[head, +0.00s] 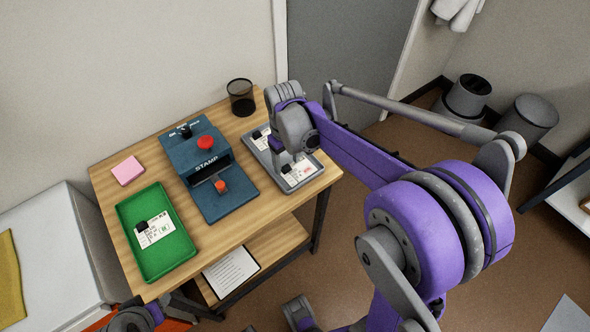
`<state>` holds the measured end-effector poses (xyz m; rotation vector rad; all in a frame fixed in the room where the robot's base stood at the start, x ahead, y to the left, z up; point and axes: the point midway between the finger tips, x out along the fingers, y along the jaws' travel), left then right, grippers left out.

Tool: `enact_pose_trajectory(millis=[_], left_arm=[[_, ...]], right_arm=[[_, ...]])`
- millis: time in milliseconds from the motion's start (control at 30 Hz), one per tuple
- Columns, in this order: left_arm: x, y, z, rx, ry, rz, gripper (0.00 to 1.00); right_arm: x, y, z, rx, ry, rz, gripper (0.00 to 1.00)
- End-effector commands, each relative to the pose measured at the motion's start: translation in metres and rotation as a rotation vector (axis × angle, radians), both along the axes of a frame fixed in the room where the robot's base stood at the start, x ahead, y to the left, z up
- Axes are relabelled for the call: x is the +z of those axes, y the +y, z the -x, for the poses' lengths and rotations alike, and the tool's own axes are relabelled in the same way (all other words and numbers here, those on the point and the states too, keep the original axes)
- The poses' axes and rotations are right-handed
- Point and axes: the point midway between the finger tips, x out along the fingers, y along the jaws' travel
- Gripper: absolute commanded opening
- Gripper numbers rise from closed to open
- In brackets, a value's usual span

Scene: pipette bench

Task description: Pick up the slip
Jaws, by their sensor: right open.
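A white printed slip (158,230) with a small black piece at its left end lies in the green tray (157,262) on the left of the wooden table. Another white slip (302,176), with a reddish mark and a black piece, lies in the grey tray (312,170) on the right. A further slip (262,134) shows partly at the back of that tray. My right gripper (297,153) is over the grey tray and open; its fingers are mostly hidden by its own wrist, and I cannot tell whether it touches a slip.
A blue stamp machine (203,160) with a red knob stands between the trays. A pink note pad (127,170) and a black mesh cup (241,97) are at the back. A paper sheet (231,271) lies on the lower shelf. Bare wood shows around the trays.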

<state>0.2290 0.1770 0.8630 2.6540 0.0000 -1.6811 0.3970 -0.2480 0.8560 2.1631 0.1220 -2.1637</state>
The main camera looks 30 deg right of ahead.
Motion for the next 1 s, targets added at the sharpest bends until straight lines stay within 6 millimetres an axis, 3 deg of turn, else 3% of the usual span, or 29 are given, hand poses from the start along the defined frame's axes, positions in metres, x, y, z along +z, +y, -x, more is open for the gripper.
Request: enact_pose_trajectory(millis=[133, 400, 767, 1000], left_arm=[[-0.002, 0.0, 0.0, 0.0, 0.001, 0.0, 0.5], [-0.002, 0.0, 0.0, 0.0, 0.001, 0.0, 0.5], [-0.002, 0.0, 0.0, 0.0, 0.001, 0.0, 0.5], [-0.002, 0.0, 0.0, 0.0, 0.001, 0.0, 0.5]], right_arm=[[-0.016, 0.0, 0.0, 0.0, 0.0, 0.0, 0.65], [-0.017, 0.0, 0.0, 0.0, 0.0, 0.0, 0.63], [-0.017, 0.0, 0.0, 0.0, 0.0, 0.0, 0.0], [-0.017, 0.0, 0.0, 0.0, 0.0, 0.0, 0.0]])
